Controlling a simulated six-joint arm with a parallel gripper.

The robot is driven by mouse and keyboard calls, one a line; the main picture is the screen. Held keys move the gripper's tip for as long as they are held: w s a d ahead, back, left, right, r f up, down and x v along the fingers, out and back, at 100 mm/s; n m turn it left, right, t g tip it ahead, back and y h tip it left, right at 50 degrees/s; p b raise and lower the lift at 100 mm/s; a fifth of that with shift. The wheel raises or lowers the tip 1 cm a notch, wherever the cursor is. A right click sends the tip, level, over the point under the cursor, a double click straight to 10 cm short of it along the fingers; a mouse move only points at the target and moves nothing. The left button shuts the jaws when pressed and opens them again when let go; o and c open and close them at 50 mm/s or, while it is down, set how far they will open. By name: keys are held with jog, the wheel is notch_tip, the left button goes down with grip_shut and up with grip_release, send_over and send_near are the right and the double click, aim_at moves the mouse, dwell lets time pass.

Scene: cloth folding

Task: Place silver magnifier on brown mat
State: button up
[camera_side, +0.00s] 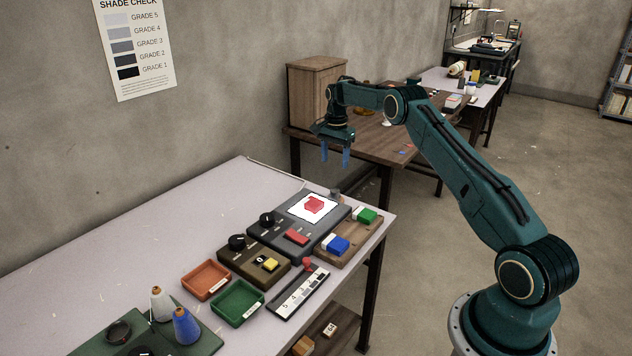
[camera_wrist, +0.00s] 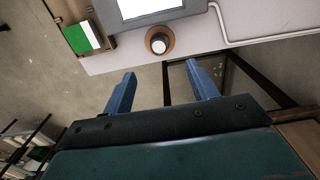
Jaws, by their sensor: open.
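A small silver cylinder, which looks like the silver magnifier (camera_wrist: 159,45), stands upright on a round brown mat (camera_wrist: 160,29) near the table edge in the wrist view. In the side view the magnifier (camera_side: 336,194) is a small grey shape behind the dark panel, and the mat is mostly hidden there. My gripper (camera_side: 335,158) is open and empty, raised beyond the table's far right edge. In the wrist view its two blue fingers (camera_wrist: 163,82) are spread apart, and the magnifier is clear of them.
A dark panel (camera_side: 264,240) with a lit white screen and a red block is beside the mat. A wooden tray (camera_side: 340,252) holds green and blue blocks. Orange (camera_side: 206,280) and green (camera_side: 237,302) trays stand in front. The table's left back is clear.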

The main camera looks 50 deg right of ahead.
jog(key=s+a+r+n+t, duration=0.1)
jog(key=s+a+r+n, duration=0.15)
jog(key=a+r, duration=0.6)
jog(key=s+a+r+n+t, duration=0.1)
jog(key=s+a+r+n, duration=0.15)
jog(key=a+r, duration=0.6)
jog(key=s+a+r+n+t, duration=0.1)
jog(key=s+a+r+n, duration=0.4)
jog(key=s+a+r, duration=0.45)
jog(key=s+a+f+n+t, duration=0.1)
jog(key=s+a+n, duration=0.1)
jog(key=s, duration=0.6)
jog(key=s+a+f+n, duration=0.2)
jog(key=s+a+n, duration=0.1)
jog(key=s, duration=0.5)
jog(key=s+a+f+n+t, duration=0.1)
jog(key=s+a+f+n, duration=0.1)
jog(key=s, duration=0.5)
jog(key=shift+s+a+n+t, duration=0.15)
jog(key=shift+s+n+t, duration=0.15)
jog(key=shift+s+n, duration=0.1)
